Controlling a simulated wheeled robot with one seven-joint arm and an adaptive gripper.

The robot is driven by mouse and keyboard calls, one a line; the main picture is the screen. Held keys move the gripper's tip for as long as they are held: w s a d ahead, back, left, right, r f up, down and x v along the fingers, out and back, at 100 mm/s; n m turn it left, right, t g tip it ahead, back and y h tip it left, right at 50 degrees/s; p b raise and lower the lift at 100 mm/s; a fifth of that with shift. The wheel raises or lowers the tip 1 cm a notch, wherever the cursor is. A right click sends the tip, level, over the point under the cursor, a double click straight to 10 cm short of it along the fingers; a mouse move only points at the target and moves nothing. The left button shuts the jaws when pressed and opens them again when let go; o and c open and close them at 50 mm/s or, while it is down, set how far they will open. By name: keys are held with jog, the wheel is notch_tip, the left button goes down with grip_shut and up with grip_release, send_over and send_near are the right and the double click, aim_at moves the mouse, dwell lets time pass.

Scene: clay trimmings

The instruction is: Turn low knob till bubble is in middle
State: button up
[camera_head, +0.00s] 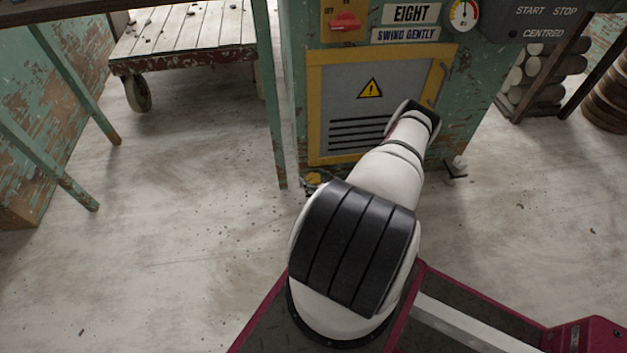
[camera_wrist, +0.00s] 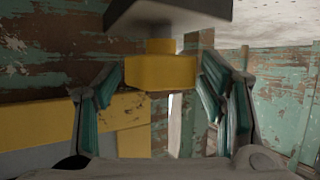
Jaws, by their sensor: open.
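The low knob (camera_wrist: 160,73) is a yellow block under a narrower yellow neck in the wrist view, beside a dark grey foot-like plate (camera_wrist: 170,12). My gripper (camera_wrist: 161,68) is open, with one finger on each side of the knob. Narrow gaps seem to show at both sides; I cannot tell whether either finger touches. In the head view a small yellow knob (camera_head: 313,179) shows at the bottom left of the green machine (camera_head: 294,100). My arm hides my gripper there. No bubble is visible in either view.
The machine has a yellow-framed grey panel (camera_head: 345,138) and a red switch (camera_head: 344,22). A green table leg (camera_head: 277,120) stands close left of the knob. A wheeled wooden cart (camera_head: 185,55) is at the back left. The floor (camera_head: 180,230) at left is mostly clear.

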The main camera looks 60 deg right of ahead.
jog(key=c, duration=1.2)
jog(key=shift+w+a+m+h+p, duration=0.1)
jog(key=shift+m+h+p, duration=0.2)
jog(key=shift+p, duration=0.1)
jog(key=shift+r+m+g+h+p, duration=0.1)
jog(key=shift+m+g+h+p, duration=0.75)
jog(key=shift+m+h, duration=0.15)
jog(key=m+g+h+p, duration=0.2)
jog(key=m+g+h, duration=0.1)
jog(key=shift+m, duration=0.4)
jog(key=shift+w+m+g+h+p, duration=0.1)
jog(key=shift+m+g+h+p, duration=0.5)
jog(key=shift+m+g+h, duration=1)
jog(key=shift+m+g, duration=1.1)
jog(key=shift+g, duration=0.05)
